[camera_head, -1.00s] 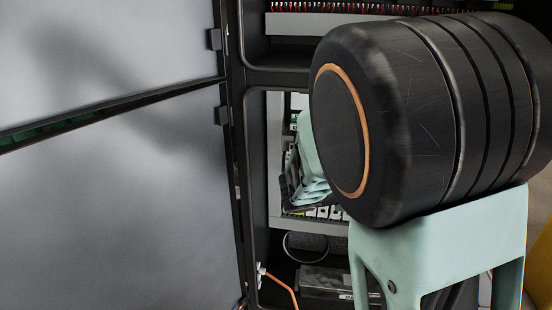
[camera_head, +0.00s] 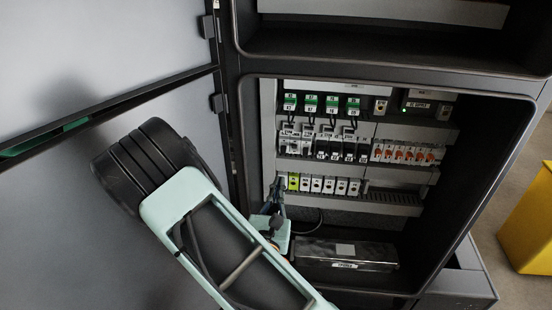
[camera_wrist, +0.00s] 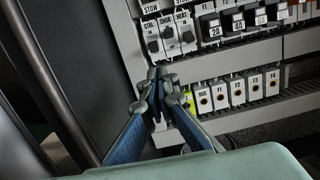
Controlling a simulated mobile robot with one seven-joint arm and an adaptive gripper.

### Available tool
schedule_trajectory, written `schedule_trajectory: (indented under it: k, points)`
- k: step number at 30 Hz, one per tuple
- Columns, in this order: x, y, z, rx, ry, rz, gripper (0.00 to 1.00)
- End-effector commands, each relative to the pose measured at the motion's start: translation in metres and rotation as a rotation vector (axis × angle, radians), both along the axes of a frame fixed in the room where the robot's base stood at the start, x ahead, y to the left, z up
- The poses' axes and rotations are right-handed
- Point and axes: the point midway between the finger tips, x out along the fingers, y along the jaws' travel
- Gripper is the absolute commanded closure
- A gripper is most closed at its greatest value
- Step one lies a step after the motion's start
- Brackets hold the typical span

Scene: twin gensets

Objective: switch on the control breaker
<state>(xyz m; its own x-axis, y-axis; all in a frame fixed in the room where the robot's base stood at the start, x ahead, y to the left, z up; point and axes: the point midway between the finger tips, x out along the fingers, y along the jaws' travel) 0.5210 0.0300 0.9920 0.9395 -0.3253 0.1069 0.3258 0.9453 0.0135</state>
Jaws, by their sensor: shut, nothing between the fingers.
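The control breaker, labelled CTRL (camera_wrist: 152,40), is the leftmost of the small white breakers with dark toggles in the wrist view. In the head view it is at the left end of the middle row (camera_head: 284,141). I cannot tell its toggle position surely. My gripper (camera_wrist: 157,76) is shut and empty, its fingertips just below the CTRL breaker and apart from it as far as I can see. In the head view my gripper (camera_head: 279,184) is low at the cabinet's left side, beside the yellow-green terminal (camera_head: 293,181).
Two similar breakers (camera_wrist: 179,34) stand close to the right of CTRL. Below is a row of terminals (camera_wrist: 237,90). The cabinet's left wall (camera_wrist: 90,60) is close to my gripper. A dark box (camera_head: 345,255) lies on the cabinet floor. The open door (camera_head: 90,220) is at left.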

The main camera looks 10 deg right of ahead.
Motion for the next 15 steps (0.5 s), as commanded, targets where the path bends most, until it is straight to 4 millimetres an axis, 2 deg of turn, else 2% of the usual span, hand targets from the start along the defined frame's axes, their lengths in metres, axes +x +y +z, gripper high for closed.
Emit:
schedule_trajectory:
  k: [15]
  points:
    - [0.0027,0.0025,-0.0035,-0.010,0.011,0.018,1.00]
